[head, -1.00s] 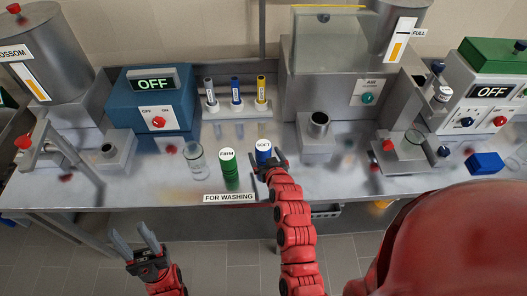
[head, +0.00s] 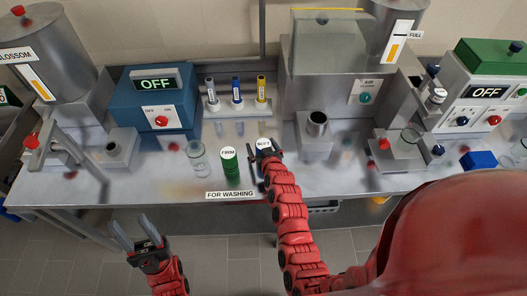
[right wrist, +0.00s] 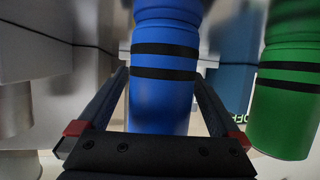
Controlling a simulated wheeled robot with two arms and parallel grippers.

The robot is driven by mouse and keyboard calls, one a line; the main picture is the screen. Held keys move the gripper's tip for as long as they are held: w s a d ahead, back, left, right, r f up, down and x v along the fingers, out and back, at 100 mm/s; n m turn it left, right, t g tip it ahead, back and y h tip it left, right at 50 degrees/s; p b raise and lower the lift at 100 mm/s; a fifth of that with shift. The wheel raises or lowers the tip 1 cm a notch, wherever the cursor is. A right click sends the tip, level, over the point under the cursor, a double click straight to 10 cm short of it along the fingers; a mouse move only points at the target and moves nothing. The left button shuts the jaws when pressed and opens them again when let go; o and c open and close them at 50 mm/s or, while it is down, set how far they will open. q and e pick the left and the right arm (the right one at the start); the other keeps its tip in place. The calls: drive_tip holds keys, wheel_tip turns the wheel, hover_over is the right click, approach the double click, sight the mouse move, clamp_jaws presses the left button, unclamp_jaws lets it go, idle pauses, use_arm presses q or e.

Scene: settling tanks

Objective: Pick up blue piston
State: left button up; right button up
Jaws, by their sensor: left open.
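The blue piston (head: 263,145), with a white top label, stands upright near the table's front edge, its lower part hidden by my right gripper (head: 265,157). In the right wrist view the blue piston (right wrist: 163,85), with black bands, is between the two fingers of my right gripper (right wrist: 163,85). The fingers look apart, one on each side; whether they touch it is unclear. My left gripper (head: 130,222) is open and empty, in front of the table and below its edge.
A green piston (head: 230,161) stands close left of the blue one and shows in the right wrist view (right wrist: 287,95). A glass beaker (head: 197,156) is further left. A rack (head: 240,107) with three tubes is behind. A grey block with a cup (head: 315,126) is to the right.

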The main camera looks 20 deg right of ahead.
drive_tip(key=c, duration=1.4)
clamp_jaws()
drive_tip(key=shift+r, duration=0.1)
